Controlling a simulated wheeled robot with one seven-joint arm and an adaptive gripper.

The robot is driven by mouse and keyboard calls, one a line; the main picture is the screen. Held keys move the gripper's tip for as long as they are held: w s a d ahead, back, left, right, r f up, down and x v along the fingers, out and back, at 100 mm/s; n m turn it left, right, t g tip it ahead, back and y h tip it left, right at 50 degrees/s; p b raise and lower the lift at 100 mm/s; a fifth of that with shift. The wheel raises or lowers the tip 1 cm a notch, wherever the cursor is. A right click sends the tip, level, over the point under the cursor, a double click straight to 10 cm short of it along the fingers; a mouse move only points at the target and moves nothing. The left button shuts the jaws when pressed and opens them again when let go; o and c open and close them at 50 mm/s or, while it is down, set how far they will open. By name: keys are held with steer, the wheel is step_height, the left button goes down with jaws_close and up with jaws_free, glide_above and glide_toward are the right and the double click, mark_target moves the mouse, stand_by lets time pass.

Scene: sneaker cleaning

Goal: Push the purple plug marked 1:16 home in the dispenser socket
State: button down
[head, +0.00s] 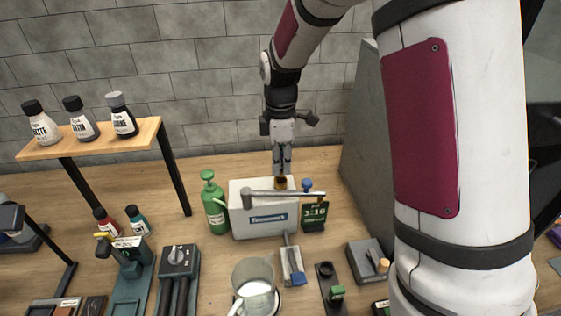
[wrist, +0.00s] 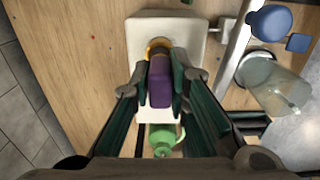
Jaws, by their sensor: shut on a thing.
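The grey-white dispenser (head: 262,222) stands on the bench in the head view, and its pale top (wrist: 190,35) fills the upper middle of the wrist view. An orange-yellow ring (wrist: 158,45) sits on that top, around the socket. My gripper (head: 282,172) points down over the dispenser. In the wrist view its fingers are shut on the purple plug (wrist: 160,92), one on each side. The plug's far end is at the ring and looks lined up with it. How deep it sits is hidden, and its marking does not show.
A dark sign reading 1:16 (head: 314,213) stands right of the dispenser. A green bottle (head: 214,204) is close on its left. A metal arm lies across the dispenser's front. A clear beaker (head: 254,281) stands in front. A tall grey panel (head: 366,150) rises to the right.

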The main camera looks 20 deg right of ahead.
steer(key=shift+f+b, duration=0.35)
steer(key=shift+f, duration=1.2)
steer(key=c, duration=1.5)
jaws_free()
steer(key=shift+o, duration=0.2)
steer(key=shift+r, duration=0.1)
step_height(320, 180, up, 11)
steer(key=shift+r, duration=0.4)
